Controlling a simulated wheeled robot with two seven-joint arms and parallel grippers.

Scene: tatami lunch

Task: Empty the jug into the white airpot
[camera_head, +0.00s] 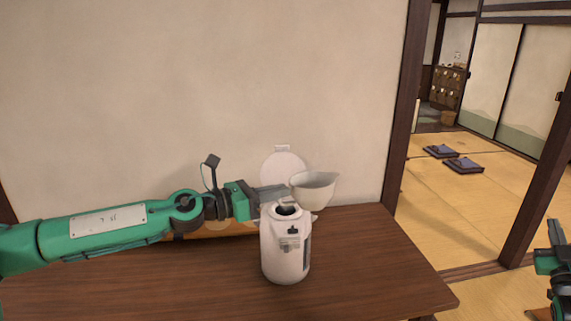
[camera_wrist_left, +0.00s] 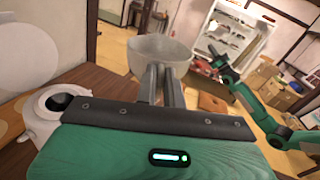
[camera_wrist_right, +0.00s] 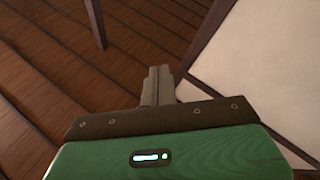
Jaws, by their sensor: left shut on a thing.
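The jug (camera_head: 316,190) is a small pale bowl-like vessel with a lip. My left gripper (camera_head: 285,192) is shut on its side and holds it in the air, close above and slightly right of the airpot's mouth. The jug looks nearly upright; its contents cannot be made out. In the left wrist view the jug (camera_wrist_left: 160,52) is at the fingertips. The white airpot (camera_head: 285,255) stands upright on the table with its round lid (camera_head: 283,168) raised behind. Its dark opening shows, and the airpot (camera_wrist_left: 42,122) is also at left in the left wrist view. My right gripper (camera_wrist_right: 157,85) is shut and empty, away from the table.
The brown wooden table (camera_head: 370,260) has clear room right of the airpot. An orange-brown board or tray (camera_head: 215,233) lies partly hidden behind my left arm. A plain wall rises behind the table. A dark post (camera_head: 408,110) borders the opening to a tatami room with cushions (camera_head: 440,151).

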